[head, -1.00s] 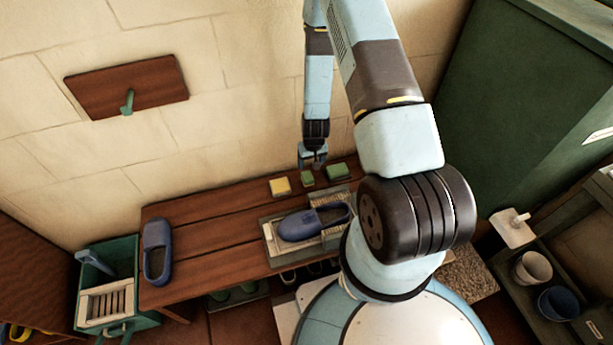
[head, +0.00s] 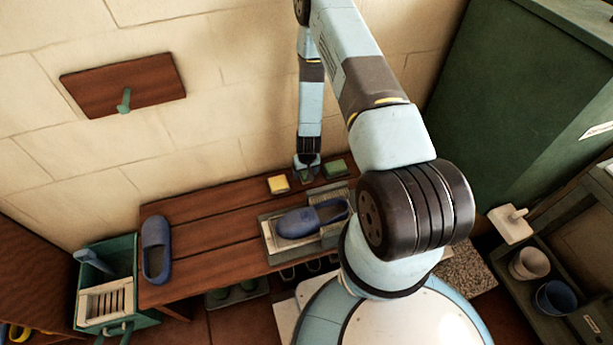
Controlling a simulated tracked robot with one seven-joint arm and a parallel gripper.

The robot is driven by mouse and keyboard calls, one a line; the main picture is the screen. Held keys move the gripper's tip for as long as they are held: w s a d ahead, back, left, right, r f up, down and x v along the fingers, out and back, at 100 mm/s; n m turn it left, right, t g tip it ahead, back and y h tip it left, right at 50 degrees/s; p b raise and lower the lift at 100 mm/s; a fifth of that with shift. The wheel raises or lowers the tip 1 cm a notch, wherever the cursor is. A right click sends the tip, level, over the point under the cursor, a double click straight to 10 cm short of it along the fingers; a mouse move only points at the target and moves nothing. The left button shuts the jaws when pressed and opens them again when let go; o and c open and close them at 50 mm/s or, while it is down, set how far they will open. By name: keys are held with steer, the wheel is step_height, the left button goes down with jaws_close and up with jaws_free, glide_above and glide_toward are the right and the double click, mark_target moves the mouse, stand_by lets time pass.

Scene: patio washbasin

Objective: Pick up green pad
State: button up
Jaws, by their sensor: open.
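Two green pads lie along the back of the wooden bench, to the right of a yellow pad (head: 278,184). The smaller green pad (head: 305,176) is in the middle of the row, and the larger green pad (head: 335,168) is at its right end. My gripper (head: 306,172) points down at the smaller green pad, with its open fingers around or just above it. The fingers partly hide this pad, and I cannot tell whether they touch it.
A blue clog (head: 297,223) lies on a tray (head: 270,243) in front of the pads. Another blue clog (head: 156,250) stands at the bench's left end. The wooden bench (head: 215,225) is clear between them. The stone wall (head: 225,130) rises close behind.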

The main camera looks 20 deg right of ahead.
steer(key=shift+w+f, duration=0.1)
steer(key=shift+f, duration=0.7)
steer(key=c, duration=1.2)
steer(key=shift+o, duration=0.2)
steer(key=shift+r, duration=0.15)
